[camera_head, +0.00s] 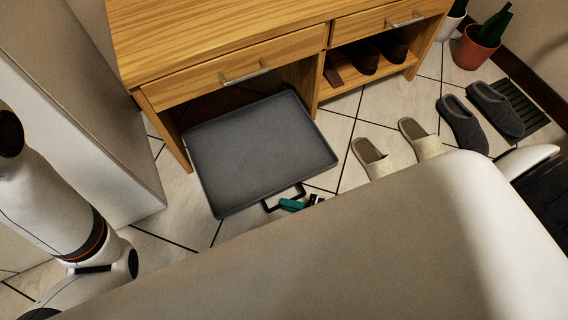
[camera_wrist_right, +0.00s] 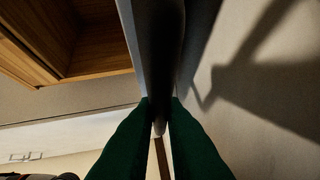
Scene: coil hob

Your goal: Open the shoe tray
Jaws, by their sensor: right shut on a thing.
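The dark grey shoe tray (camera_head: 258,150) sticks well out of the open bay under the left part of the wooden bench, low over the tiled floor. It looks empty. Its black handle (camera_head: 286,197) is on the front edge. My right gripper (camera_head: 300,203), with green fingertips, is at this handle; most of it is hidden behind my own body. In the right wrist view, the green fingers are shut on the dark handle bar (camera_wrist_right: 160,95). My left arm shows at the left, but its gripper is not in view.
The wooden bench (camera_head: 210,45) has two drawers, with shoes (camera_head: 366,58) in its right bay. Beige slippers (camera_head: 420,138) and grey slippers (camera_head: 462,124) lie on the floor to the right. A potted plant (camera_head: 474,48) stands beyond. A pale cabinet (camera_head: 85,120) stands at left.

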